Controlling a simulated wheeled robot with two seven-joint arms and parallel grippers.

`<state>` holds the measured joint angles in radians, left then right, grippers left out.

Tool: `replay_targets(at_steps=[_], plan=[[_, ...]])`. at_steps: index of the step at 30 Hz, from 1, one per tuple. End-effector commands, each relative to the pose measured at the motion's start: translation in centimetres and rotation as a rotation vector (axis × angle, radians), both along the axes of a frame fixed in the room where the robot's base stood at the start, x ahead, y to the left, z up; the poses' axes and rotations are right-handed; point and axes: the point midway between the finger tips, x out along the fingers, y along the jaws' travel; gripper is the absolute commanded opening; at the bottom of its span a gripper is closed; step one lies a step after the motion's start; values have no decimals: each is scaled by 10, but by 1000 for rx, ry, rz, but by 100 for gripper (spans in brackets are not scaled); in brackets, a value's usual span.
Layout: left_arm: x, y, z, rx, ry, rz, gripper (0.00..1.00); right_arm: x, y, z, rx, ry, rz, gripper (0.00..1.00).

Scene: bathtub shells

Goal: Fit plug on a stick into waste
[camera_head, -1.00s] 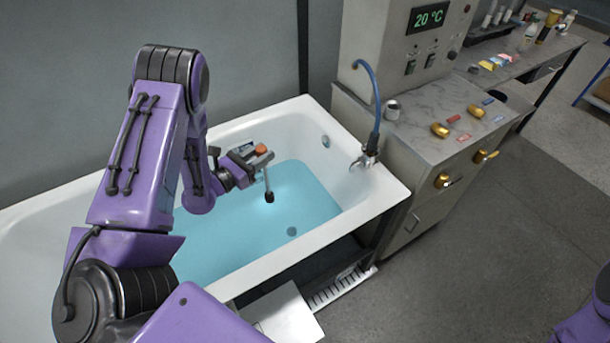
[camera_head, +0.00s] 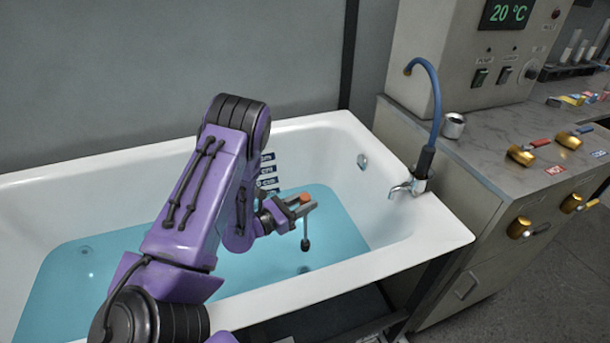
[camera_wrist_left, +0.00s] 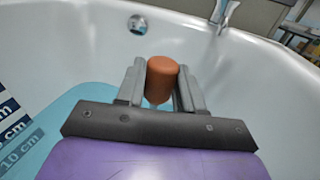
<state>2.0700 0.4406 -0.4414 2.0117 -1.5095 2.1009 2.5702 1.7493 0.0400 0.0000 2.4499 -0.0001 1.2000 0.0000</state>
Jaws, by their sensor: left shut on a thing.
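My left gripper (camera_head: 303,203) is shut on the orange handle (camera_head: 304,197) of the plug on a stick. In the left wrist view the orange handle (camera_wrist_left: 162,79) stands between the two grey fingers. The stick hangs down from the gripper, with its dark plug (camera_head: 305,244) at the lower end, over the bathtub's water. A dark round spot on the tub floor, which looks like the waste (camera_head: 304,268), shows just below the plug in the head view. The height between them is hard to tell. The plug end is hidden in the wrist view. My right gripper is out of view.
The white bathtub (camera_head: 440,235) holds shallow blue water (camera_head: 345,240). A tap (camera_head: 405,188) with a blue hose stands at its right end. A depth scale (camera_head: 267,172) marks the back wall. A cabinet (camera_head: 480,180) with brass knobs stands to the right.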

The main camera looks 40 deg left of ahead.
Motion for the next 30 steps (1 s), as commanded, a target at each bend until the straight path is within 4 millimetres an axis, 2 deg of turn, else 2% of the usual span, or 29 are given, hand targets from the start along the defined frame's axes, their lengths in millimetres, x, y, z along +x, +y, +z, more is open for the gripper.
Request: replay_targets(at_steps=[1, 3, 6, 11, 20, 25, 30], plan=[[0, 0, -37, 0, -1, 0, 0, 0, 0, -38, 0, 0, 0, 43], [0, 0, -55, 0, -1, 0, 0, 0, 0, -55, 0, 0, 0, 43], [0, 0, -70, 0, -2, 0, 0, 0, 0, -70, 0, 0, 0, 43], [0, 0, -75, 0, -2, 0, 0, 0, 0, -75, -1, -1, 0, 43], [0, 0, -72, 0, -1, 1, 0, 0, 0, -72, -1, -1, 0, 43], [-4, 1, -69, -1, -1, 1, 0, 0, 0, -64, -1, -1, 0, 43], [-5, 1, -90, 1, -2, -1, 0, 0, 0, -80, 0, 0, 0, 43]])
